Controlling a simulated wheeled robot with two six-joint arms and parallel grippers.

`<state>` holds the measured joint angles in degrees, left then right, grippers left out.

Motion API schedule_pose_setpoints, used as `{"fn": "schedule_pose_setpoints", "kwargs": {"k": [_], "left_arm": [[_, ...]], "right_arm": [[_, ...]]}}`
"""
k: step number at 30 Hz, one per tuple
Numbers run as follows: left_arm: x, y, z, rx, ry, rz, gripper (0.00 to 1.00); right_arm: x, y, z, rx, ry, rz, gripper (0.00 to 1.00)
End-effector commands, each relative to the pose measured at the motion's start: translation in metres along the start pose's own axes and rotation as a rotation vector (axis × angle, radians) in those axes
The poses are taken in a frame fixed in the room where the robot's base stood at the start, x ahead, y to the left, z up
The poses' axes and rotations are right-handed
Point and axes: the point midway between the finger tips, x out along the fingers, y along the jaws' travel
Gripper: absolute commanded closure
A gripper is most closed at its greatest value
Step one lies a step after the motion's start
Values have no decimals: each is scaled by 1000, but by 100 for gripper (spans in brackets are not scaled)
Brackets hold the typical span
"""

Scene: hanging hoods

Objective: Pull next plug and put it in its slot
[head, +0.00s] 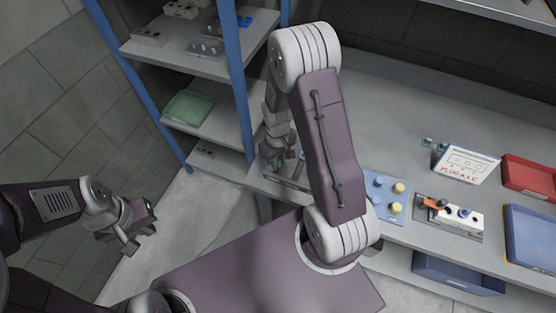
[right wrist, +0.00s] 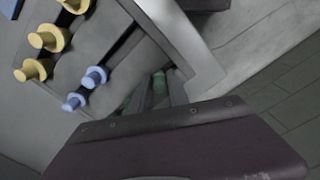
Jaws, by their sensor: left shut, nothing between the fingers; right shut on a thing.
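In the right wrist view a grey rack (right wrist: 118,42) holds yellow plugs (right wrist: 47,38) and blue plugs (right wrist: 95,76). My right gripper (right wrist: 160,88) is shut on a green plug (right wrist: 158,78) at the rack's end, by the bench edge. I cannot tell whether the plug is still seated. Another green piece shows dimly beside the fingers. In the head view my right gripper (head: 277,160) is at the bench's left end; my arm hides most of the rack. A blue panel (head: 369,190) carries blue and yellow pieces. My left gripper (head: 132,238) is shut and empty, away from the bench.
A white card with a drawing (head: 466,162) stands on the bench (head: 395,115). Before it is a pale block (head: 474,223) with an orange-handled part. A red bin (head: 528,176) and a blue bin (head: 530,236) are at right. Shelving (head: 180,52) with a green tray (head: 188,106) stands left.

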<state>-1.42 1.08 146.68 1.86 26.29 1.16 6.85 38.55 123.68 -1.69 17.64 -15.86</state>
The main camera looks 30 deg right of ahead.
Motion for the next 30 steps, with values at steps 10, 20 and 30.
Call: {"fn": "schedule_pose_setpoints", "kwargs": {"k": [10, 20, 30], "left_arm": [[0, 0, 0, 0, 0, 0, 100], [1, 0, 0, 0, 0, 0, 100], [1, 0, 0, 0, 0, 0, 100]], "right_arm": [[0, 0, 0, 0, 1, 0, 54], [-34, 0, -2, 0, 7, 2, 54], [-89, 0, -1, 0, 2, 0, 54]]}}
